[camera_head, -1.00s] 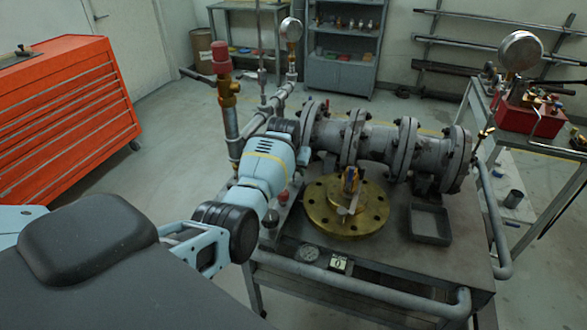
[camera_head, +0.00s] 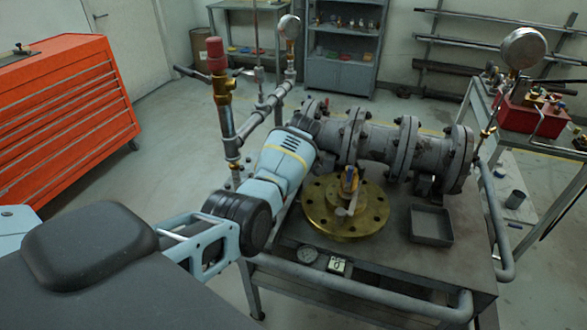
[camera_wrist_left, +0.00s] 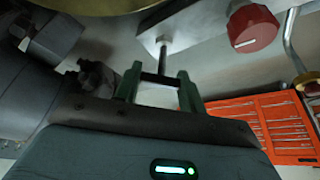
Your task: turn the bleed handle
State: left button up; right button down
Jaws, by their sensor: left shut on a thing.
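In the left wrist view, my left gripper (camera_wrist_left: 158,84) has its two green fingers closed on a short dark crossbar, which I take to be the bleed handle (camera_wrist_left: 160,77). A thin grey stem runs from the bar up to a pale block (camera_wrist_left: 182,22). In the head view, my light blue left arm covers the handle and the gripper fingers. A red knob (camera_wrist_left: 252,27) with a white mark sits beside the block, apart from the fingers. My right gripper is in neither view.
A brass flange (camera_head: 325,222) lies on the bench, right of my arm, with a small valve at its centre. The flanged grey pipe (camera_head: 375,145) runs behind. A vertical pipe with a red cap (camera_head: 216,50) stands left. A dark tray (camera_head: 430,225) sits right.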

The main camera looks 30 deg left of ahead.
pick_arm(q)
jog(key=n+g+b, duration=0.1)
jog(key=n, duration=0.1)
jog(key=n+b, duration=0.1)
jog(key=n, duration=0.1)
jog(key=shift+f+n+g, duration=0.3)
jog(key=shift+f+g, duration=0.05)
jog(key=shift+g, duration=0.05)
jog(key=shift+r+n+g+b, duration=0.15)
jog(key=shift+n+g+b, duration=0.45)
jog(key=shift+n+b, duration=0.8)
jog(key=shift+r+n, duration=0.1)
jog(key=shift+n, duration=0.2)
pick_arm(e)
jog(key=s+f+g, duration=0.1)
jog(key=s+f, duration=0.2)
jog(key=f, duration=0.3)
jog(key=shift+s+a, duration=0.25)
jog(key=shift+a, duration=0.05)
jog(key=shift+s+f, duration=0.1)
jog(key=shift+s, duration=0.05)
pick_arm(q)
jog(key=o, duration=1)
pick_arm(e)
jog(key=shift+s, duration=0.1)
pick_arm(q)
jog(key=shift+r, duration=0.15)
